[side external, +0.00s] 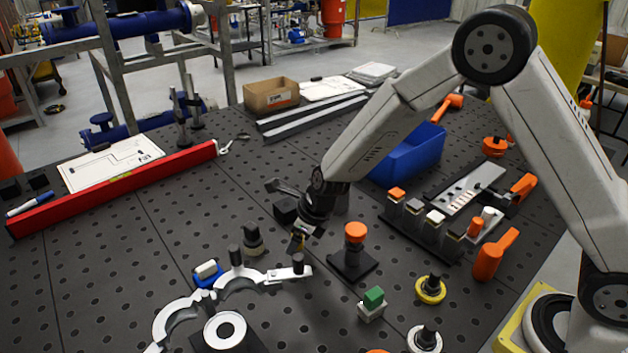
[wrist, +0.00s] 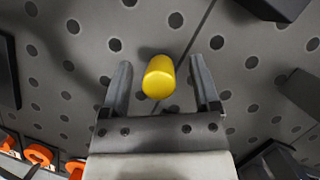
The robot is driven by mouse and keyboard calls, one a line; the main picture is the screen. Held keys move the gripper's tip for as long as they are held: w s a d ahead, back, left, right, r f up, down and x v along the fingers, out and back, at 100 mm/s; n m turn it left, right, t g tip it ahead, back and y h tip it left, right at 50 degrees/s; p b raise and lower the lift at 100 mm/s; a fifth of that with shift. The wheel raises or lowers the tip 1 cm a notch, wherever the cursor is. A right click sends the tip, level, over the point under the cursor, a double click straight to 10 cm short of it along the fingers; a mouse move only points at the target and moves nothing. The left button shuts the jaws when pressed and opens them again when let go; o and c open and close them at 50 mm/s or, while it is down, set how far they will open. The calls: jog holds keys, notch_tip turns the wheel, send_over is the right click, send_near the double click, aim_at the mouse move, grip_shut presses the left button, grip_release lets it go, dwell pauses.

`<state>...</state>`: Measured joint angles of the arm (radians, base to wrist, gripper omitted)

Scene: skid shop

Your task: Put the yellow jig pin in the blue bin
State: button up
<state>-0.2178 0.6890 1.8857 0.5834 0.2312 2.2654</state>
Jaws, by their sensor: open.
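The yellow jig pin (wrist: 159,78) stands in the wrist view between the two fingers of my gripper (wrist: 161,64), with a clear gap on each side. The fingers are open and do not touch it. In the side view my gripper (side external: 300,236) is low over the table, and a small patch of yellow shows at its fingers; the rest of the pin is hidden there. The blue bin (side external: 408,160) stands farther back on the table, behind my forearm, which hides part of it. I cannot see its inside floor clearly.
A black block with an orange-topped post (side external: 355,240) stands just right of my gripper. A row of capped posts (side external: 432,222) lies between there and the bin's right. A silver curved clamp part (side external: 262,275) is in front.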

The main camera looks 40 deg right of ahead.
jog(key=shift+x, duration=1.1)
jog(key=shift+c, duration=0.2)
grip_shut()
